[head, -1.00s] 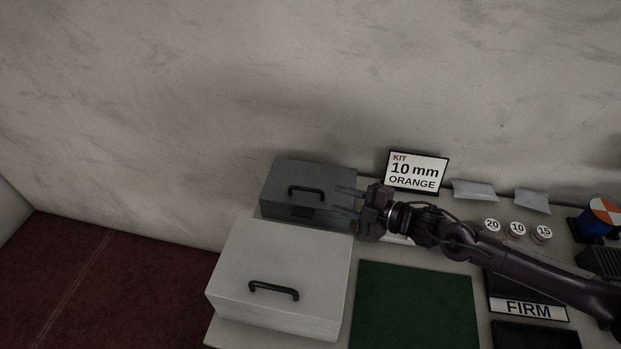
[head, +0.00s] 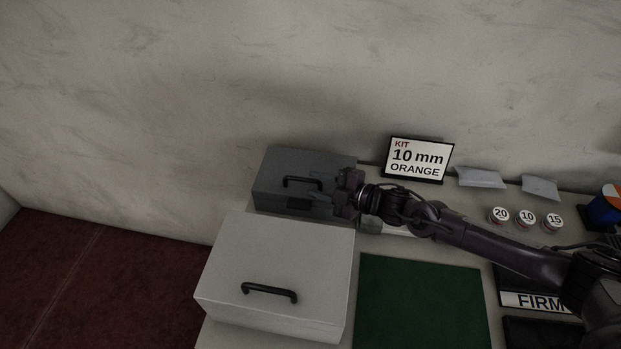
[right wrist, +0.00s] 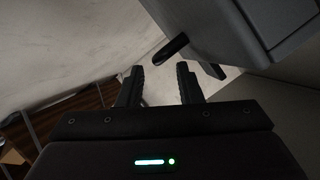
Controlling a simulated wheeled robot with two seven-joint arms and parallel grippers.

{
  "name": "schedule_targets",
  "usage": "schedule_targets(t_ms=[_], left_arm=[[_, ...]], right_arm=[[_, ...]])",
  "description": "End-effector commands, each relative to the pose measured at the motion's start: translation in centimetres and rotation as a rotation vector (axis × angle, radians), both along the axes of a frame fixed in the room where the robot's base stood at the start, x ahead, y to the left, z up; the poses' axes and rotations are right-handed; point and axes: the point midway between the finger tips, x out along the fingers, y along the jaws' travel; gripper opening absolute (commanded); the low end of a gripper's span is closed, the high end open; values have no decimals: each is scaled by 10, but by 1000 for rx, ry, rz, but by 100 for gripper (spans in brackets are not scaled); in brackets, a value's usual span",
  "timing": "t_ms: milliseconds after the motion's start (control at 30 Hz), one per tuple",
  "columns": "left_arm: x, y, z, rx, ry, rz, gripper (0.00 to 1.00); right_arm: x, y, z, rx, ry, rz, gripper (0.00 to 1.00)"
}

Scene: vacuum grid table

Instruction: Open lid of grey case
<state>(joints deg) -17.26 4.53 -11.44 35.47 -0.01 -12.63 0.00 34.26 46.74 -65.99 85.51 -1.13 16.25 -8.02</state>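The grey case (head: 270,193) is the darker box at the back left of the table, with its lid shut. Its black handle (head: 302,182) is on the lid and also shows in the right wrist view (right wrist: 172,47), where the case (right wrist: 265,22) fills the upper right. My right gripper (head: 320,195) reaches in from the right to the case's right part, close to the handle. In the right wrist view its two fingers (right wrist: 162,80) are apart with nothing clearly between them. The handle appears just beyond the fingertips. My left gripper is not in view.
A larger light case (head: 275,260) with a black handle stands in front of the grey case. A kit sign (head: 418,160), packets (head: 481,177) and numbered jars (head: 527,217) are to the right. A green mat (head: 420,305) lies at front. The wall is close behind.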

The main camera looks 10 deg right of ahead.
Motion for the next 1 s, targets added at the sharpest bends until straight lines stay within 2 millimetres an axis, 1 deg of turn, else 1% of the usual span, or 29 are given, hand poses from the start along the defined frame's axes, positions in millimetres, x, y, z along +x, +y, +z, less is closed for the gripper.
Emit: schedule_targets(t_ms=[33,100,233,533,700,767,800,1000], left_arm=[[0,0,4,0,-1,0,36],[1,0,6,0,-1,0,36],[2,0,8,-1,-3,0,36],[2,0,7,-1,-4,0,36],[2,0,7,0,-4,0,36],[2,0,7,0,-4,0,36],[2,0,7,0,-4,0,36],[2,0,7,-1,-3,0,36]], right_arm=[[5,6,1,2,-1,0,32],[10,12,-1,2,-1,0,32],[15,19,-4,1,-1,0,32],[16,20,-6,0,0,0,32],[16,20,-6,0,0,0,10],[16,20,-6,0,0,0,2],[16,20,-6,0,0,0,0],[16,20,-6,0,0,0,0]])
